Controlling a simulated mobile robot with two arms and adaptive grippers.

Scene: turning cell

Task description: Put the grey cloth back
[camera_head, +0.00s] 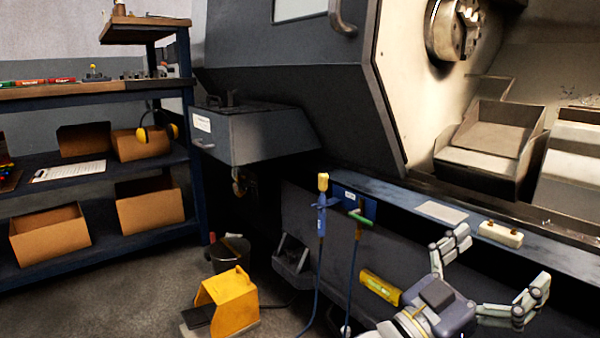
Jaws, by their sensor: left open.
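A flat, light grey rectangle (442,212) lies on the blue ledge along the front of the machine. It may be the folded grey cloth, but at this size I cannot tell cloth from a plate. My left gripper (502,258) is at the lower right, in front of the ledge. Its fingers are spread wide and nothing is between them. The grey rectangle is beyond it, up and to the left in the picture. My right gripper is not in view.
A cream block (501,235) with two brown knobs sits on the ledge beyond my fingers. Hand tools with blue cables (322,215) hang on the machine front. A yellow pedal guard (228,302) and a dark bucket (230,253) stand on the floor. A shelf (90,171) with cartons stands left.

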